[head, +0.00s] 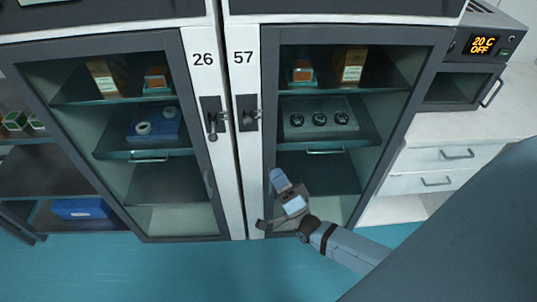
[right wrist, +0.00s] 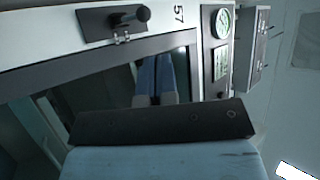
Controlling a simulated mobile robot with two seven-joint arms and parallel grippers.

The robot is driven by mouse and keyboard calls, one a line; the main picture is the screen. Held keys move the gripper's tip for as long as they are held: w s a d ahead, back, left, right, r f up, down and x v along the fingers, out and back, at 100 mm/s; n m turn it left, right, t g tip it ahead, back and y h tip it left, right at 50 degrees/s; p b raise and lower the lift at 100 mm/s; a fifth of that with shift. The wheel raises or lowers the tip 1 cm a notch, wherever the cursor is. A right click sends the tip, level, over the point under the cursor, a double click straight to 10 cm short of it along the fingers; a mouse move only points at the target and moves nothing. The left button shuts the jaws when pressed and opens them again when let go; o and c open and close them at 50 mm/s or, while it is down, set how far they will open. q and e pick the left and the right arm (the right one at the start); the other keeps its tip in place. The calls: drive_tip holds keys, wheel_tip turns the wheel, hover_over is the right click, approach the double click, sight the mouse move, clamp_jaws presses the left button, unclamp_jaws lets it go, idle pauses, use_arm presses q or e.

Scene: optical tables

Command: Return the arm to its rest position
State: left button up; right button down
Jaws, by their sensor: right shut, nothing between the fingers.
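My right arm comes in from the lower right of the head view, and its gripper (head: 280,180) is in front of the lower part of cabinet 57 (head: 243,165). The gripper is shut, with nothing between its fingers. In the right wrist view the two blue fingers (right wrist: 156,70) lie side by side in front of the dark cabinet glass. I cannot tell whether they touch the glass. My left gripper is not in the head view.
Cabinet 26 (head: 204,165) stands left of cabinet 57; both have dark-framed glass doors and latch handles. Cabinet 57's handle (head: 248,120) is above my gripper and also shows in the wrist view (right wrist: 130,17). White drawers (head: 430,160) stand at right. Blue-green floor (head: 150,270) is clear in front.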

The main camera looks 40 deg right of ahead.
drive_tip(key=shift+s+f, duration=0.25)
drive_tip(key=shift+s, duration=0.7)
drive_tip(key=s+a+f+n+g+p, duration=0.2)
drive_tip(key=s+a+f+n+g, duration=0.2)
drive_tip(key=n+g, duration=0.3)
drive_tip(key=s+a+f+n+g+y+p, duration=0.1)
drive_tip(key=s+a+f+n+g+p, duration=0.2)
drive_tip(key=s+a+n+g, duration=0.3)
drive_tip(key=f+n+g, duration=0.1)
drive_tip(key=n, duration=0.1)
drive_tip(key=shift+s+f+n, duration=0.15)
drive_tip(key=shift+s+n, duration=0.15)
drive_tip(key=shift+s, duration=0.05)
